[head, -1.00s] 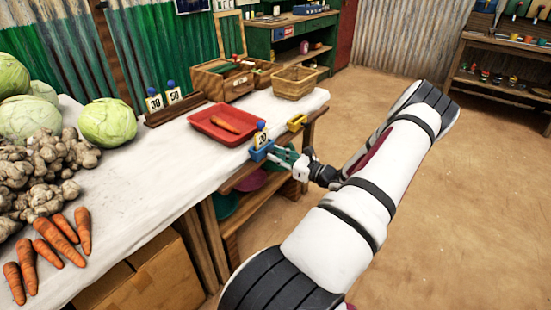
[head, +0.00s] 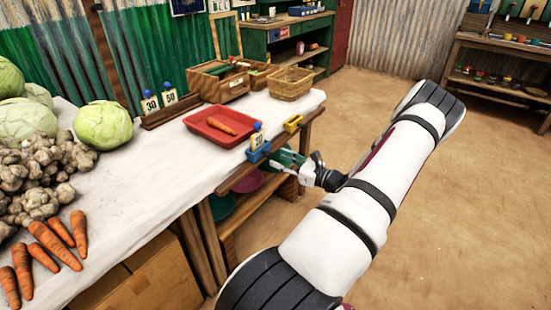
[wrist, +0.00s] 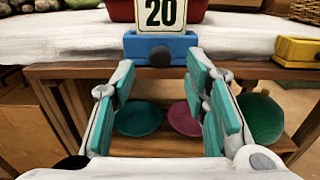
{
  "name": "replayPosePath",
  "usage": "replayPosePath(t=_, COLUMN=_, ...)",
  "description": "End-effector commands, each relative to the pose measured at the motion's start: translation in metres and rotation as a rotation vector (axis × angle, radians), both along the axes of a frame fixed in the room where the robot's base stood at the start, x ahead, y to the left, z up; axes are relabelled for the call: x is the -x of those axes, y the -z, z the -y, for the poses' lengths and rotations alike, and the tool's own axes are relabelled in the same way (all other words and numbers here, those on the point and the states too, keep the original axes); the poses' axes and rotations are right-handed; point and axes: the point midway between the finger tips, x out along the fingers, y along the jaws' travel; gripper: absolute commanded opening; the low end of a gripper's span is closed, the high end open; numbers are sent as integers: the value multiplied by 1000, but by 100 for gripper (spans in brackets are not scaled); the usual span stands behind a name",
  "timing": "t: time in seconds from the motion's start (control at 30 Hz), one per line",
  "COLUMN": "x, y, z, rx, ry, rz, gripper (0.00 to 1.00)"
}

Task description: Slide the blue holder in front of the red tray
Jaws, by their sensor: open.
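The blue holder (head: 258,154) sits at the table's front edge with a card marked 20 (head: 257,139) upright in it. In the wrist view the holder (wrist: 160,48) is straight ahead, with a dark round knob on its front. The red tray (head: 197,127) lies behind it with a carrot inside. In the wrist view the tray (wrist: 121,11) shows on both sides of the card, directly behind the holder. My gripper (head: 284,158) is open and empty, just off the table's edge. In the wrist view its teal-padded fingers (wrist: 160,80) point at the holder, apart from it.
A yellow holder (head: 293,123) sits on the same edge to the right. A wicker basket (head: 291,84) and a wooden box (head: 219,88) stand behind. Cards 30 and 50 stand in a wooden rack (head: 173,110). Bowls sit on the shelf below.

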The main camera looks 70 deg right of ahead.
Motion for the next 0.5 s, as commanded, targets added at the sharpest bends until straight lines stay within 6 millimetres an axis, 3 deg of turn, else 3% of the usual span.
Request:
replayPosePath(t=0.2, x=46, y=0, z=-10, rx=0, ry=4, rz=-1, gripper=42)
replayPosePath(t=0.5, x=81, y=0, z=-19, rx=0, ry=1, rz=0, gripper=42)
